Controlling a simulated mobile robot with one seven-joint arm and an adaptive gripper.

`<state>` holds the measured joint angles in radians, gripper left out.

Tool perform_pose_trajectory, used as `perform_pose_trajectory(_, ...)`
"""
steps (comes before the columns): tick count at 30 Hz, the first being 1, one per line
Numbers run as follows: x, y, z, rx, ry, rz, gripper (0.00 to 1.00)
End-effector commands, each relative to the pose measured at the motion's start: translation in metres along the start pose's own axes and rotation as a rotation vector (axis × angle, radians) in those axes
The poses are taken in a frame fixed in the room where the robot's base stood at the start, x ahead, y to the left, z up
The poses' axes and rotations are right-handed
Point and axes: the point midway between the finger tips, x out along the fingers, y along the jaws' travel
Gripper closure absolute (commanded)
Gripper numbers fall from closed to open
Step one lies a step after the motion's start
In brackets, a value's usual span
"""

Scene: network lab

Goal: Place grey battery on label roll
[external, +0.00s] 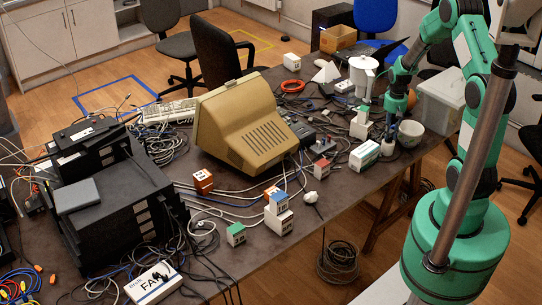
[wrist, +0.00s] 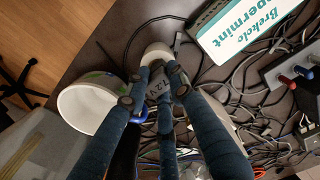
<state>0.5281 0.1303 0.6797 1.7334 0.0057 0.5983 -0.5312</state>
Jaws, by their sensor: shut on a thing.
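My gripper (wrist: 160,85) is shut on the grey battery (wrist: 178,44), whose body is largely hidden by the fingers in the wrist view. A white round thing (wrist: 156,52), probably the label roll, lies just beyond the fingertips and is partly covered by them. I cannot tell whether the battery touches it. In the external view my gripper (external: 389,138) points down low over the right part of the table. The battery and roll are too small to tell apart there.
A translucent bin (external: 440,105) is at the right. Cables cover much of the table (external: 330,222).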

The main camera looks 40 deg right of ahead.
Motion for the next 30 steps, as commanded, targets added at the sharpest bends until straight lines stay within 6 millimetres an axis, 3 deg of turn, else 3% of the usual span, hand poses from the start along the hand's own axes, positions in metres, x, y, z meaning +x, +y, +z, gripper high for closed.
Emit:
perform_pose_trajectory(5,0.003,0.000,0.000,0.000,0.000,0.000,1.00)
perform_pose_trajectory(6,0.003,0.000,0.000,0.000,0.000,0.000,0.69)
perform_pose_trajectory(8,0.003,0.000,0.000,0.000,0.000,0.000,0.58)
perform_pose_trajectory(20,0.000,0.000,0.000,0.000,0.000,0.000,0.58)
perform_pose_trajectory(30,-0.034,0.000,0.000,0.000,0.002,0.001,0.58)
